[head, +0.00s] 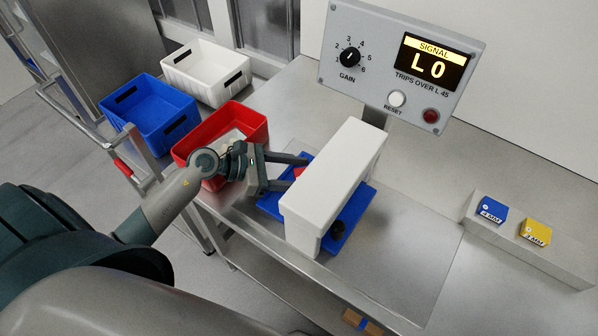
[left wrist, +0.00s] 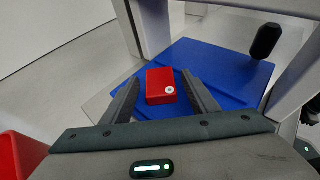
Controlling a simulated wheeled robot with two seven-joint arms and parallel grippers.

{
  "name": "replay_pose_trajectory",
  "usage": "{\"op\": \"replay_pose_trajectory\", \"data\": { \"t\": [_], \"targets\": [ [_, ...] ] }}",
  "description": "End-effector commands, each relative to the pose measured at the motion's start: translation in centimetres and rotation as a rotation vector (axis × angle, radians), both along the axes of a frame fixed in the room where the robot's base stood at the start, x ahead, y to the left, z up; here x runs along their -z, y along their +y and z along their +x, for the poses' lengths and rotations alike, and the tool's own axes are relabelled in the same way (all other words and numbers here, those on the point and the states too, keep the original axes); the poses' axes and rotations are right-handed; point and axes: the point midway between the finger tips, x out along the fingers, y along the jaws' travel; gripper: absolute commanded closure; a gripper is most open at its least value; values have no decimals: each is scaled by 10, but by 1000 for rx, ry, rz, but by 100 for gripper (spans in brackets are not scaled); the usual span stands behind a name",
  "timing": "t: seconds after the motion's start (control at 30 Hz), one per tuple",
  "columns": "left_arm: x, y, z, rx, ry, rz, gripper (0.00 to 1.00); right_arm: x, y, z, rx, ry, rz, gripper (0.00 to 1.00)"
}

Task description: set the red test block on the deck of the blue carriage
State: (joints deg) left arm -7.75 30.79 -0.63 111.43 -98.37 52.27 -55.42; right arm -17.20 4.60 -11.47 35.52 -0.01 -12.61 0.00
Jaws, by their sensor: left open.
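In the head view only a sliver of the block (head: 299,172) shows beside the white housing. The blue carriage (head: 270,205) lies under the white arch-like housing and sticks out on both sides. My left gripper (left wrist: 164,92) is open, its fingers on either side of the block with visible gaps. In the head view my left gripper (head: 301,169) reaches in from the left.
The white housing (head: 335,180) spans the carriage, with a black knob (head: 337,230) beside it. A control panel (head: 400,65) reads L0. A red bin (head: 254,118), blue bin (head: 150,112) and white bin (head: 206,72) stand left. Blue (head: 493,210) and yellow (head: 536,232) blocks sit right.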

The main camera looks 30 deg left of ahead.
Motion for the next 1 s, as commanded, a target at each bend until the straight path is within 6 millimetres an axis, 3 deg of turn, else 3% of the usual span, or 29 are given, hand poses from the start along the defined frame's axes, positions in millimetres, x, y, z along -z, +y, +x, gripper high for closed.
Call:
{"op": "replay_pose_trajectory", "data": {
  "t": [0.27,0.73,1.0],
  "targets": [
    [-7,18,-13,0,0,4,46,9,0,0,0,0,0,100],
    [-37,76,-57,0,2,2,46,38,0,0,0,0,0,100],
    [-47,88,-67,1,0,0,46,43,0,0,0,0,0,100]
  ]
}}
